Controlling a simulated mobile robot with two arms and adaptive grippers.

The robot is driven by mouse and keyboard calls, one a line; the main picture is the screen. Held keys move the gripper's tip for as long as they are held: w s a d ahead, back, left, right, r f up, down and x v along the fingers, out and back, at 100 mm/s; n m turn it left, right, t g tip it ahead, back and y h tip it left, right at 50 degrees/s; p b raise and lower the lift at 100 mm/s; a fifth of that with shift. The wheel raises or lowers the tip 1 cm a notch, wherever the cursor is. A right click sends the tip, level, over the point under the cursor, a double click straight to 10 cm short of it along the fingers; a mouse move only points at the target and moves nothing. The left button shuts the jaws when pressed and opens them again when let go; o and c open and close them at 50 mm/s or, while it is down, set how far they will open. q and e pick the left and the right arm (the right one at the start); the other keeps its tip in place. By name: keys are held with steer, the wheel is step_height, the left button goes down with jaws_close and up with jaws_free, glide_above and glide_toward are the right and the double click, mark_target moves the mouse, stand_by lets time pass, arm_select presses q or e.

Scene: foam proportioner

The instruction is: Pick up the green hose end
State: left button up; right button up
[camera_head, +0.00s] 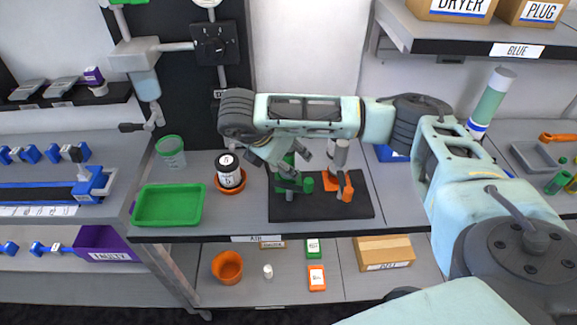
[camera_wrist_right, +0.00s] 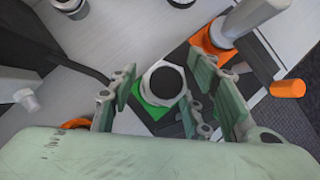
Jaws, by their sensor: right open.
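A green fitting (camera_head: 290,184) with a grey body stands on a black mat (camera_head: 357,208) on the bench, partly hidden by my right gripper. In the right wrist view, a grey hex collar (camera_wrist_right: 162,82) with a dark opening shows above a green base (camera_wrist_right: 150,106). My right gripper (camera_head: 287,158) reaches in from the right, above the fitting. Its fingers are open on either side of the collar, with gaps visible in the right wrist view (camera_wrist_right: 166,80). I cannot tell which green part is the hose end. My left gripper is not in view.
An orange-based fitting (camera_head: 330,183) with an orange end (camera_head: 348,188) stands close to the right of the green one. A numbered bottle (camera_head: 230,172) and a green tray (camera_head: 168,205) are to the left. A shelf with boxes (camera_head: 447,8) overhangs at upper right.

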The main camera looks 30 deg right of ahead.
jaws_close()
stand_by(0.3)
steer(key=shift+r, duration=0.1)
